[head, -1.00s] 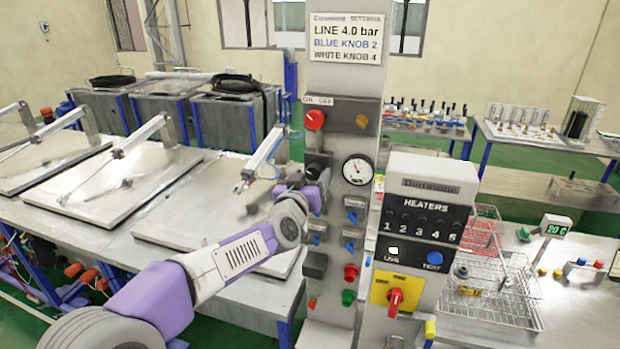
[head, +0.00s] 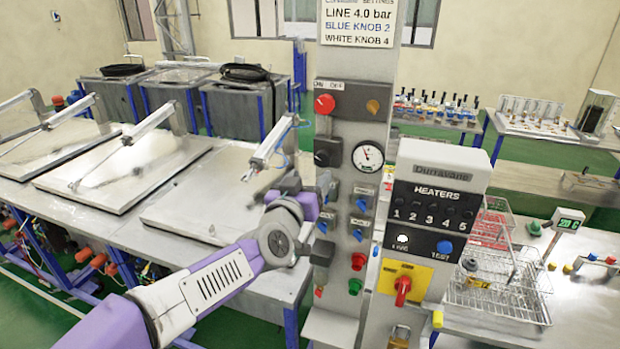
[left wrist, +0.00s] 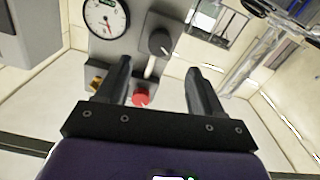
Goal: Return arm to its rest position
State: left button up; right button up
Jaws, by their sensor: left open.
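My left arm (head: 225,275), purple and white, reaches in from the lower left to the grey control column (head: 365,65). Its gripper (head: 324,184) is beside the column, below the black knob (head: 327,152), partly hidden by the wrist. In the left wrist view the two dark fingers (left wrist: 160,78) are apart with nothing held between them. That view also shows the black knob (left wrist: 160,42), the red knob (left wrist: 140,97) and the pressure gauge (left wrist: 106,17). The fingers look clear of the black knob. My right gripper is in neither view.
A heater box (head: 430,215) with a red switch (head: 402,290) stands right of the column. Blue valve knobs (head: 359,235) jut from the column close to my gripper. Left is a bench with flat metal lids (head: 195,210); right is a table with wire baskets (head: 500,290).

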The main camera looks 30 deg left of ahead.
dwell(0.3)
pick_arm(q)
jog(key=w+d+f+m+g+h+b, duration=0.1)
jog(key=w+d+f+g+h+b, duration=0.15)
jog(key=f, duration=1.05)
jog(key=w+d+f+g+h+b, duration=0.1)
jog(key=w+d+f+g+b, duration=0.15)
jog(key=f, duration=1.05)
jog(key=s+d+f+g+h+b, duration=0.1)
jog(key=s+d+f+g, duration=0.15)
jog(key=f, duration=0.65)
jog(key=s+d+f+g+h+b, duration=0.1)
jog(key=d+f, duration=0.2)
jog(key=f, duration=0.6)
jog(key=s+d+f+g+h+b, duration=0.1)
jog(key=s+d+f+g+b, duration=0.2)
jog(key=s+d+f, duration=0.3)
jog(key=s+d+f+g+h+b, duration=0.1)
jog(key=s+d+f+g+b, duration=0.2)
jog(key=s+f, duration=1.4)
jog(key=d+f+g, duration=0.2)
jog(key=d+f, duration=0.1)
jog(key=f, duration=0.3)
jog(key=shift+d+m+g+h, duration=0.3)
jog(key=shift+m+g+h, duration=0.05)
jog(key=shift+m, duration=0.05)
jog(key=shift+b, duration=0.3)
